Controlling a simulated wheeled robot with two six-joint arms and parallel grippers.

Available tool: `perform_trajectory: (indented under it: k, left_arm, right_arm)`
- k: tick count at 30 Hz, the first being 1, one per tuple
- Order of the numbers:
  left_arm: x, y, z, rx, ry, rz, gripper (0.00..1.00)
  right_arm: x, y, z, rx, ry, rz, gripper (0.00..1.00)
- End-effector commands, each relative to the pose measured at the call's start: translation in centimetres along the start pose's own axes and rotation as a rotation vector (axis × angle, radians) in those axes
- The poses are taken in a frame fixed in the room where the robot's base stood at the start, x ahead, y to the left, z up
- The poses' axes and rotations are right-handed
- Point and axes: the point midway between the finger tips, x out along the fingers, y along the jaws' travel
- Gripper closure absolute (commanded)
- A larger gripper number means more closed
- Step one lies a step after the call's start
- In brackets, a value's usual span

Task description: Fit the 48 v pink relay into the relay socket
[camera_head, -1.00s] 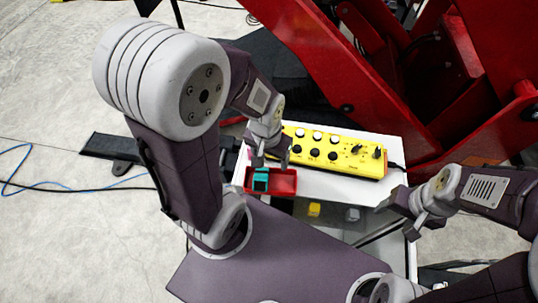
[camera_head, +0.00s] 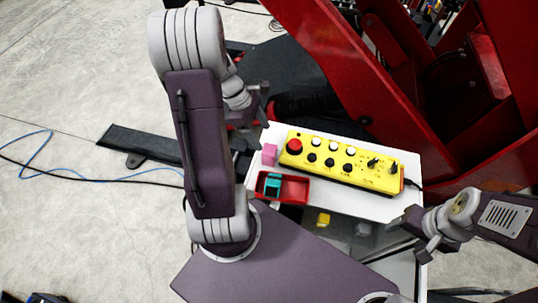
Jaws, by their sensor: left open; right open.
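The pink relay (camera_head: 269,154) stands on the white tabletop, just left of the yellow control box and behind the red tray (camera_head: 298,190). A teal relay (camera_head: 273,186) sits in the left part of the tray. My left gripper (camera_head: 264,106) is open, beyond the table's far left edge and apart from the pink relay. My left arm covers part of the left side. My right gripper (camera_head: 416,234) is open and empty near the table's right front corner. I cannot make out the relay socket.
The yellow control box (camera_head: 345,161) with a red button and several knobs fills the table's back. A yellow block (camera_head: 323,219) and a grey block (camera_head: 363,229) lie below the front edge. The red machine frame (camera_head: 345,75) rises behind. White tabletop (camera_head: 365,203) is free right of the tray.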

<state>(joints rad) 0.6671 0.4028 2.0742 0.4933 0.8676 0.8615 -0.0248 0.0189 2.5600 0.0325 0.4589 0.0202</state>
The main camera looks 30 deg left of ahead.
Motion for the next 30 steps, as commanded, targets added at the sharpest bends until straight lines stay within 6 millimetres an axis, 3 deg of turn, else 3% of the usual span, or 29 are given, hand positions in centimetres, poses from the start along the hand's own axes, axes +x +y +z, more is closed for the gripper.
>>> perform_trajectory:
  k: [6,11,18,27,30]
  left_arm:
    - [3.1,-0.2,0.1,0.002,-0.001,-0.006,0.33]
    - [3.8,-0.3,0.0,0.003,0.000,-0.006,0.33]
    - [7.9,-0.8,-0.3,0.004,0.000,-0.007,0.33]
    - [8.6,-0.8,-0.3,0.005,0.002,-0.003,0.33]
    - [8.6,-0.8,-0.3,0.005,0.002,-0.003,0.61]
  right_arm:
    - [-0.3,0.0,0.0,0.000,0.000,0.000,0.37]
    - [-0.4,0.0,0.0,0.000,0.000,0.000,0.37]
    - [-0.4,0.0,-0.1,0.000,0.000,0.000,0.37]
    - [-0.4,0.0,-0.1,0.000,0.000,0.000,0.37]
    - [-0.4,0.0,0.0,0.000,0.000,0.000,0.37]
